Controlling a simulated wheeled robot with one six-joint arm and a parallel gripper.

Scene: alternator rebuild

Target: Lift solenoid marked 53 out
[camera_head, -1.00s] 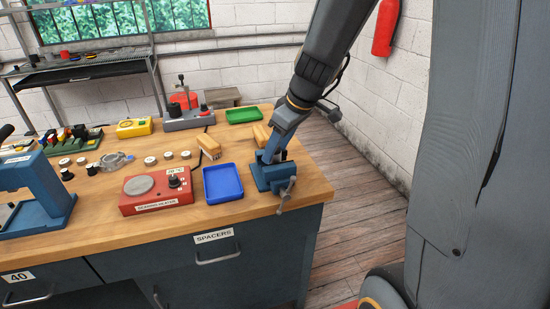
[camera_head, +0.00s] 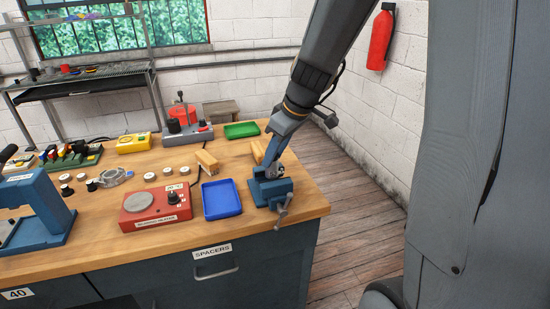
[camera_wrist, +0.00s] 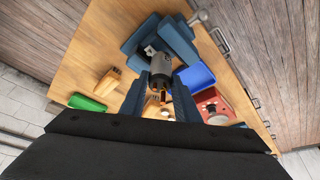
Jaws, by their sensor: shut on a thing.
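A blue vise (camera_head: 270,191) stands at the right front corner of the bench, and shows in the wrist view (camera_wrist: 137,38) as two blue blocks. The solenoid (camera_wrist: 160,66) is a grey cylinder with a dark, coppery end. My gripper (camera_wrist: 160,98) has its two blue-grey fingers on either side of the solenoid and is shut on it. In the head view my gripper (camera_head: 271,164) is just above the vise, and the solenoid is mostly hidden. I cannot tell whether it still touches the vise jaws. Its number is not readable.
A blue tray (camera_head: 222,199) lies left of the vise, with a red bearing heater (camera_head: 155,207) beyond it. The blue press (camera_head: 40,205) stands far left. Open floor lies right of the bench.

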